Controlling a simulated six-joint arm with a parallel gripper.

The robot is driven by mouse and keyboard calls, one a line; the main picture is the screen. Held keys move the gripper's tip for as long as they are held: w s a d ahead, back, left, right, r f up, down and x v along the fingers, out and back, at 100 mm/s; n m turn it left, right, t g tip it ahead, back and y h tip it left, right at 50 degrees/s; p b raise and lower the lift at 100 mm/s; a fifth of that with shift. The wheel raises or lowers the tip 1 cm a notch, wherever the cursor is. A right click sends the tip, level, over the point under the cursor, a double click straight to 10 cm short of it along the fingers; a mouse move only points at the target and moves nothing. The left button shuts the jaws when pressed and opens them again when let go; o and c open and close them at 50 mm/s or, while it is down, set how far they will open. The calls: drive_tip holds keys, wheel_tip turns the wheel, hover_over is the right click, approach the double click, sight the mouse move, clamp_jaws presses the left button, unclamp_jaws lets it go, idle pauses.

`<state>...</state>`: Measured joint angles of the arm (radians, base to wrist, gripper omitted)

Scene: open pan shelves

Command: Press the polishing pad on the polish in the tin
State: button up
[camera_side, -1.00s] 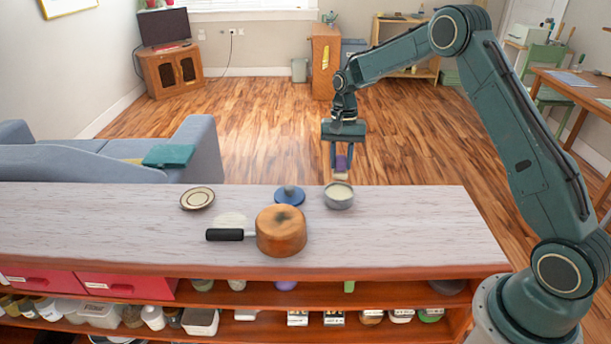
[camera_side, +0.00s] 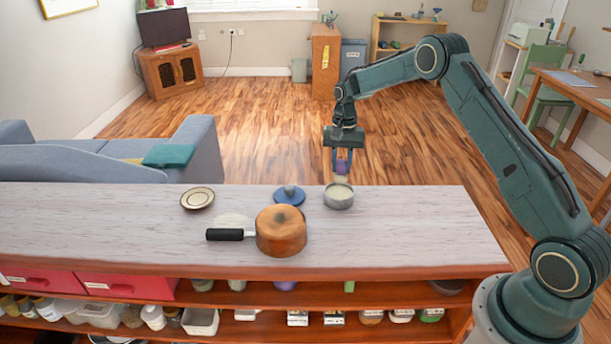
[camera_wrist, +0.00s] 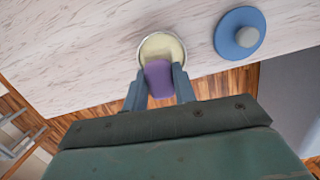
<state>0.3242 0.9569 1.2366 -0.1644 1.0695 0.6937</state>
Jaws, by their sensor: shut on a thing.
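The polish tin (camera_side: 339,200) is a round grey metal tin of pale cream polish, open on top, near the far edge of the counter. It also shows in the wrist view (camera_wrist: 143,52). My gripper (camera_side: 342,170) points down just above the tin and is shut on the polishing pad, whose purple back (camera_wrist: 158,78) shows between the fingers in the wrist view. The pad's lower end overlaps the near part of the polish in that view. I cannot tell whether it touches the polish. The blue lid with a grey knob (camera_side: 289,195) lies left of the tin.
A small rimmed dish (camera_side: 197,198) lies further left. The counter (camera_side: 420,225) right of the tin is clear.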

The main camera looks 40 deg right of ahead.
sight(340, 177)
drive_tip(key=shift+f, duration=2.55)
drive_tip(key=shift+f, duration=0.55)
idle(0.3)
drive_tip(key=shift+r, duration=3.55)
drive_tip(key=shift+a, duration=0.15)
drive_tip(key=shift+s+a+n, duration=0.25)
drive_tip(key=shift+a+n, duration=0.05)
drive_tip(key=shift+a, duration=0.25)
drive_tip(key=s+a+n+h, duration=0.1)
drive_tip(key=s+a+n, duration=0.8)
drive_tip(key=s+a, duration=0.4)
drive_tip(key=shift+s+a+g, duration=0.15)
drive_tip(key=shift+a+g, duration=0.15)
drive_tip(key=shift+a, duration=0.25)
